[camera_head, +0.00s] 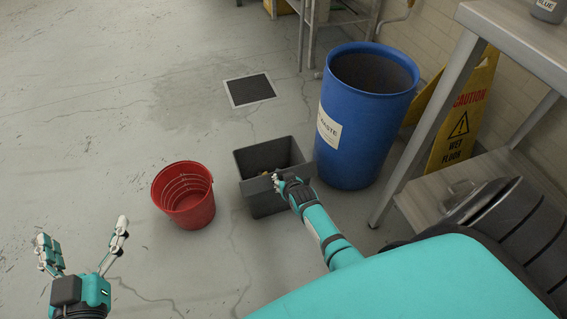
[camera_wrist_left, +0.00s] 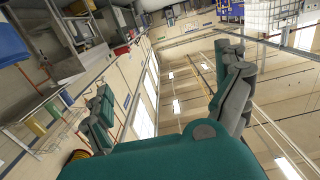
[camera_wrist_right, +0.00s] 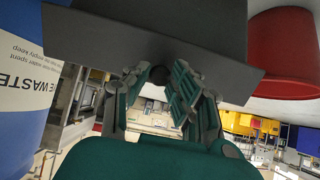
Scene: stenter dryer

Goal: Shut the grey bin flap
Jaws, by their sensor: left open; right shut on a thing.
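The grey bin (camera_head: 270,201) stands on the floor in the middle of the head view, its top open, with something yellowish-brown inside. Its grey flap (camera_head: 254,184) is at the near side of the opening, tilted outward; its exact angle is hard to tell. My right gripper (camera_head: 279,181) is shut on the flap's near edge. In the right wrist view the flap (camera_wrist_right: 90,37) spans the top as a dark slab, with the right fingertips (camera_wrist_right: 162,72) at its edge. My left gripper (camera_head: 81,233) is open and empty at lower left, away from the bin.
A red bucket (camera_head: 186,207) stands just left of the bin. A blue waste drum (camera_head: 350,146) stands close on its right. A metal table (camera_head: 447,75) and a yellow caution sign (camera_head: 463,118) are further right. Floor at left is clear.

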